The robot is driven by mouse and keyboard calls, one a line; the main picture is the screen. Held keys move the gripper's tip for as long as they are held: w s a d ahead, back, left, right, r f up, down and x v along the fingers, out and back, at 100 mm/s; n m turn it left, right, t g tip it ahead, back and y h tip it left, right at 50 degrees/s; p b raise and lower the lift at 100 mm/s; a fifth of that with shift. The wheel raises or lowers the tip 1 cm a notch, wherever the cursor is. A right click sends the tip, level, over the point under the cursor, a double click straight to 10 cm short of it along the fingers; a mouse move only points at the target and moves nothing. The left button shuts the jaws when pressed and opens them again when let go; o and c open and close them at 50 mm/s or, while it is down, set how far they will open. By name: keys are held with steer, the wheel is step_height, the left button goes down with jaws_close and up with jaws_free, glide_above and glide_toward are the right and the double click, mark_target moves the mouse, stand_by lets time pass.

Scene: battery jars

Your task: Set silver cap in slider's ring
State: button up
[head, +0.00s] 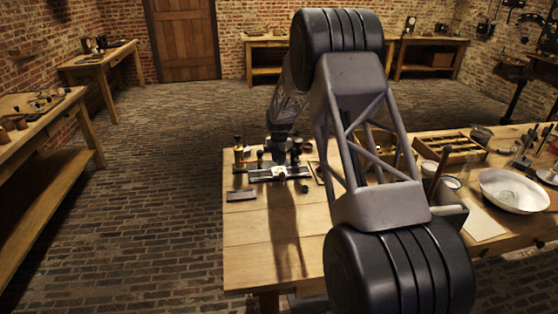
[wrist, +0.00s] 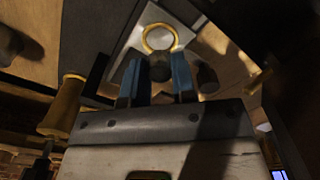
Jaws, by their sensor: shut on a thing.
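In the wrist view my gripper (wrist: 158,75) has its two blue fingers shut on a small round piece, which I take to be the silver cap (wrist: 160,68). It looks dark grey in this light, and its underside is hidden. A gold ring (wrist: 146,40) lies just beyond the fingertips, on a pale silver plate that looks like the slider (wrist: 132,42). The cap appears close to the ring's near edge, not centred in it; I cannot tell the height between them. In the head view my gripper is over the apparatus (head: 265,175) on the bench, its fingertips too dark to make out.
A brass post (wrist: 65,105) stands left of my gripper and a dark knob (wrist: 207,77) close on the right. In the head view a dark flat block (head: 241,194) lies front-left of the apparatus. A wooden rack (head: 450,150) and white bowl (head: 512,190) stand right. The bench front is clear.

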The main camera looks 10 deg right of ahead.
steer(key=shift+r, duration=0.4)
stand_by(0.7)
steer(key=o, duration=0.6)
steer(key=shift+r, duration=0.15)
step_height(320, 180, up, 11)
stand_by(1.5)
steer(key=shift+s, duration=0.1)
stand_by(0.6)
